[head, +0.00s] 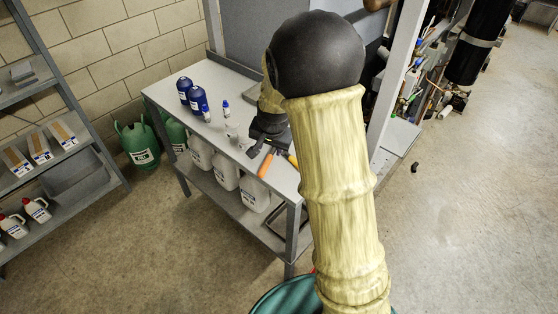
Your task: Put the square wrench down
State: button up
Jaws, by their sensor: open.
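My gripper (260,148) is over the grey workbench (160,94), low near its top and close to the right end. Its jaws are open. My arm, in a yellowish sleeve with a black joint, covers the right part of the bench. Orange-handled tools (265,166) lie on the bench just below my gripper in the picture. I cannot make out the square wrench; it is too small to tell from the dark gripper parts, or it is hidden behind my arm.
Blue bottles (197,101) and a small white bottle with a blue cap (226,108) stand on the bench left of my gripper. White jugs (225,176) fill the lower shelf. A grey shelf unit (90,158) is at left, with a green cylinder (139,145) between. Floor at right is mostly clear.

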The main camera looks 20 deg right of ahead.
jog(key=s+r+n, duration=0.2)
jog(key=s+n, duration=0.1)
jog(key=s, duration=0.7)
jog(key=s+d+r+n+g+p, duration=0.1)
jog(key=s+r+n, duration=0.1)
jog(key=s, duration=0.9)
jog(key=shift+d+n+g, duration=0.15)
jog(key=shift+n+g, duration=0.15)
jog(key=shift+n, duration=0.6)
jog(key=shift+s+r, duration=0.1)
jog(key=shift+c, duration=0.6)
